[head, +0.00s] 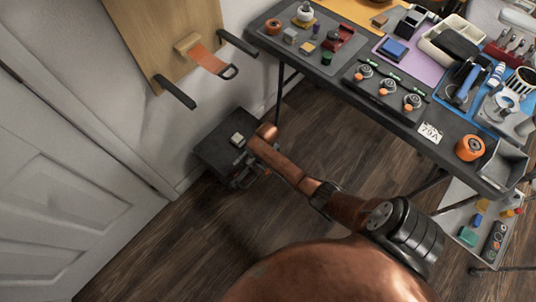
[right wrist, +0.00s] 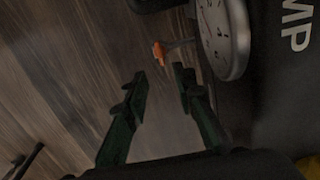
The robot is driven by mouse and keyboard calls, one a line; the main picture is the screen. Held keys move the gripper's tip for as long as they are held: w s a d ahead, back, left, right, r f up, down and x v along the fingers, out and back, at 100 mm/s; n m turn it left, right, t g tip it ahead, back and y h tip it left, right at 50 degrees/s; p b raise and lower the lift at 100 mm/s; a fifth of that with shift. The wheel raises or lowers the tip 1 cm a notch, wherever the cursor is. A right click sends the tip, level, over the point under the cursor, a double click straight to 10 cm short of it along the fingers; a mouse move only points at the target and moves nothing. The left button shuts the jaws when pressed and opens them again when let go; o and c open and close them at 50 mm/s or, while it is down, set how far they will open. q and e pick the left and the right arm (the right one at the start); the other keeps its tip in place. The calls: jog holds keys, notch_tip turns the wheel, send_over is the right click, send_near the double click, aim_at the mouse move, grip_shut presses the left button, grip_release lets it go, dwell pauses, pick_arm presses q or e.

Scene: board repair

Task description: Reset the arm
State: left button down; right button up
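My right gripper (right wrist: 160,78) shows in the right wrist view with its two dark green fingers apart. Nothing is seen held between them; dark wood floor shows in the gap. A copper-coloured arm of mine crosses the middle of the head view, from lower right to upper left. Its far end is beside a dark box (head: 218,150) near the wall; I cannot tell from this view whether they touch. No gripper can be made out clearly in the head view, and my left gripper is not seen.
A dark workbench (head: 335,75) with tools and parts fills the upper right. A wooden board (head: 165,35) with an orange strap (head: 208,60) is on the wall. Floor is open at lower left.

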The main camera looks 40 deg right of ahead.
jog(key=shift+r, duration=0.25)
dwell(0.4)
